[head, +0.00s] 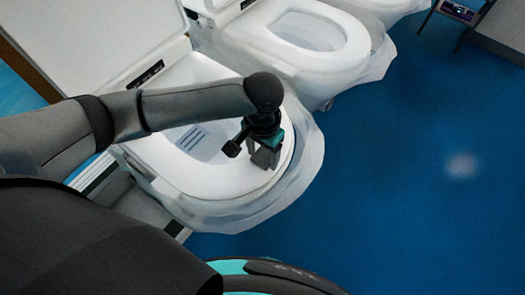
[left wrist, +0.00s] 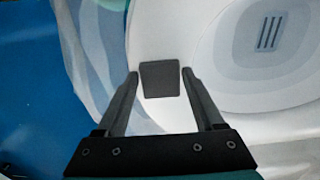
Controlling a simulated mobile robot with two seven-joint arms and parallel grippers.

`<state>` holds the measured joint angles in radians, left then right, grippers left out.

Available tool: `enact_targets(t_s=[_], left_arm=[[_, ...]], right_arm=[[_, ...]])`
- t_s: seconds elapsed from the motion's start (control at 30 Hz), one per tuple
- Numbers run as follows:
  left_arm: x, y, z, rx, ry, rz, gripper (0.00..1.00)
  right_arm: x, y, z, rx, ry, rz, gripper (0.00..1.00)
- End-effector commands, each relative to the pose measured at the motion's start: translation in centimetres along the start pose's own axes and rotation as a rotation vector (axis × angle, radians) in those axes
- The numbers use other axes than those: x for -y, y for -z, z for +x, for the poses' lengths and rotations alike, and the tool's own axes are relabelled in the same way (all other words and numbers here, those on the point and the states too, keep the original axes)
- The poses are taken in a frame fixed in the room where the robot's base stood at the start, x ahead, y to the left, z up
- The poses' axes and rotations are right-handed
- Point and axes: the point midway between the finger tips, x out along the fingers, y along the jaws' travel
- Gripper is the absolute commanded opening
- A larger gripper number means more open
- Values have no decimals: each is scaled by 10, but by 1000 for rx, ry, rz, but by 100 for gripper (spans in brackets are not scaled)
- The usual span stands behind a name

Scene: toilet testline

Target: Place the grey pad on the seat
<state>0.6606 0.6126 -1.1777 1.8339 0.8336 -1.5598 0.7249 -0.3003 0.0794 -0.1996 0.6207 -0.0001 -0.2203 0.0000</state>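The grey pad (left wrist: 160,78) is a small dark square in the left wrist view. It appears to lie flat on the white rim of the toilet seat (left wrist: 205,88), near the rim's outer side. My left gripper (left wrist: 160,74) is open, with one fingertip on each side of the pad and a narrow gap at both sides. In the head view my left gripper (head: 264,157) points down over the front right part of the nearest seat (head: 215,181). The pad cannot be made out there behind the fingers. My right gripper is not in view.
A second toilet (head: 303,50) stands just behind the nearest one, with part of a third beyond it. Clear plastic wrap (head: 309,150) hangs around the nearest bowl. Its raised lid (head: 95,38) is at upper left. The blue floor (head: 420,200) at right is free.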

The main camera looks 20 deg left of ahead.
Motion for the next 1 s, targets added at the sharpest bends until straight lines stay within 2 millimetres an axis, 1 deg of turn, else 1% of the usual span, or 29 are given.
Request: enact_targets(t_s=[0.03, 0.17, 0.43, 0.53, 0.67, 0.9, 1.0], left_arm=[[0, 0, 0, 0, 0, 0, 76], [0, 0, 0, 0, 0, 0, 90], [0, 0, -2, -1, 1, 0, 90], [0, 1, -10, -3, 1, 0, 90], [0, 1, -32, -4, 0, 1, 90], [0, 2, -85, -5, 0, 1, 90], [0, 1, -102, -4, 0, 0, 90]], right_arm=[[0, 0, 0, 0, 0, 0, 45], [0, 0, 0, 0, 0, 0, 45], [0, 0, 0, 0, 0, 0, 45], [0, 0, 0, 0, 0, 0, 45], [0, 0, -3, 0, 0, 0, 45], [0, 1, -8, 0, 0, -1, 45], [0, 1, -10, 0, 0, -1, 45]])
